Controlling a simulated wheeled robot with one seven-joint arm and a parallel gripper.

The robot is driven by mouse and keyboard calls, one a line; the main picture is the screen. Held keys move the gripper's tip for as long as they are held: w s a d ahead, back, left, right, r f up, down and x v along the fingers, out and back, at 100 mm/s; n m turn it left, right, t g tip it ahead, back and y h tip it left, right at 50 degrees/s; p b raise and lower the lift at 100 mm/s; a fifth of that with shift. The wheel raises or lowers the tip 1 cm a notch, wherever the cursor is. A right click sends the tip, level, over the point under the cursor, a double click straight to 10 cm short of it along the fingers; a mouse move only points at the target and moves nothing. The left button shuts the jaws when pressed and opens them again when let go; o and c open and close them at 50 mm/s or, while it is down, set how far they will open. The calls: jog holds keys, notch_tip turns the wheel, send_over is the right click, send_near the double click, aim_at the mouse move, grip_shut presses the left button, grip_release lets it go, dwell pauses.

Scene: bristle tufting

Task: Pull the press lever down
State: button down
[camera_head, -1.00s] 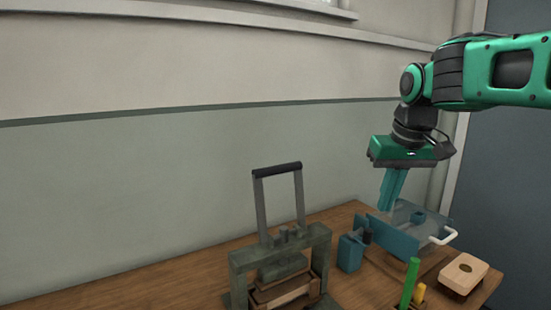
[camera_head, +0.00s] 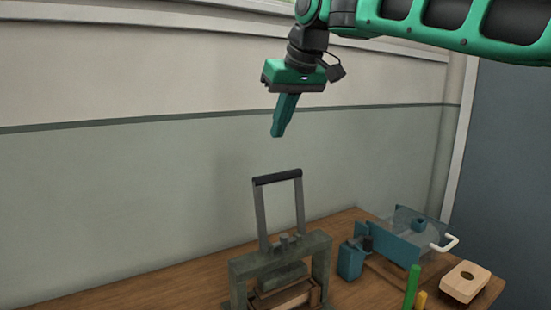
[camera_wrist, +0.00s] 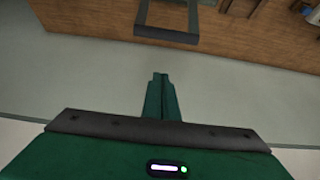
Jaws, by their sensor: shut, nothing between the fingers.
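The press (camera_head: 240,268) stands on the wooden bench, a grey-green frame with a wooden block in its lower opening. Its lever (camera_head: 260,215) is two grey bars joined at the top by a black handle bar (camera_head: 277,177). The lever stands upright, in its raised position. My gripper (camera_head: 277,132) is shut and empty, pointing down, above the handle bar and apart from it. In the wrist view my shut fingers (camera_wrist: 160,78) point toward the handle bar (camera_wrist: 166,40), with a gap between them.
The wall (camera_head: 120,190) rises behind the bench.

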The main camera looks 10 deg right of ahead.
notch_tip(320, 180, down, 9)
jog(key=w, duration=0.1)
jog(key=shift+a+f, duration=0.15)
jog(key=shift+a, duration=0.05)
dwell(0.5)
